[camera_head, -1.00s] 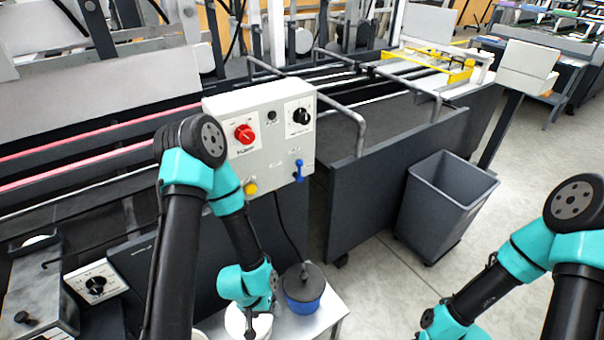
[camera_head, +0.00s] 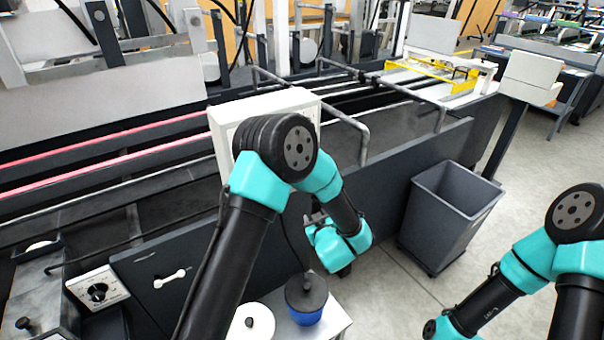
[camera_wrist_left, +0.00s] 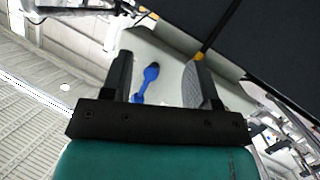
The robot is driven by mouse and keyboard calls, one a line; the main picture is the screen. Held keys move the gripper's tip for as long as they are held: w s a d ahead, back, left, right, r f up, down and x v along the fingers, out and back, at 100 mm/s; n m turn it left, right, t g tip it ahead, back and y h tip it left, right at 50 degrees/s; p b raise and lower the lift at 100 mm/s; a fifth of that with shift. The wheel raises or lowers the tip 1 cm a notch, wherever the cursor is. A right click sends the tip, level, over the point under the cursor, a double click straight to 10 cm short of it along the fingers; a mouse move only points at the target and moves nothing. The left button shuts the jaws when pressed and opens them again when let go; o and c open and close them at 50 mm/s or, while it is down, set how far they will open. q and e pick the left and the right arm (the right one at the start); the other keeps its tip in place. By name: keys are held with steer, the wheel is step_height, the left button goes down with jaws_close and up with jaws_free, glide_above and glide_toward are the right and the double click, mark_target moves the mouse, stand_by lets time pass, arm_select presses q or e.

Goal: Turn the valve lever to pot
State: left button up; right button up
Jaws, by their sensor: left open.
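The blue lever (camera_wrist_left: 149,80) shows in the left wrist view on the pale face of the control box (camera_head: 262,104). My left gripper (camera_wrist_left: 162,85) is open, with one finger on each side of the lever in that view. I cannot tell whether either finger touches it. In the head view my left arm covers most of the box face, and the lever and its labels are hidden; only part of the left gripper (camera_head: 315,216) shows. My right arm is at the lower right, with its gripper out of frame.
A blue pot with a dark lid (camera_head: 306,298) and a white round lid (camera_head: 252,322) are below my left arm. A white handle (camera_head: 170,278) and a dial panel (camera_head: 98,289) are at lower left. A grey bin (camera_head: 450,212) stands on open floor at right.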

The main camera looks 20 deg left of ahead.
arm_select(q)
steer(key=s+d+r+n+g+y, duration=0.2)
steer(key=d+r+n+y, duration=0.4)
steer(key=r, duration=0.5)
steer(key=shift+s+d+y, duration=0.5)
steer(key=shift+d+y, duration=0.1)
steer(key=shift+d, duration=0.05)
steer(key=x, duration=1.7)
steer(key=shift+w+a, duration=0.15)
steer(key=shift+a, duration=0.1)
steer(key=shift+c, duration=0.4)
jaws_close()
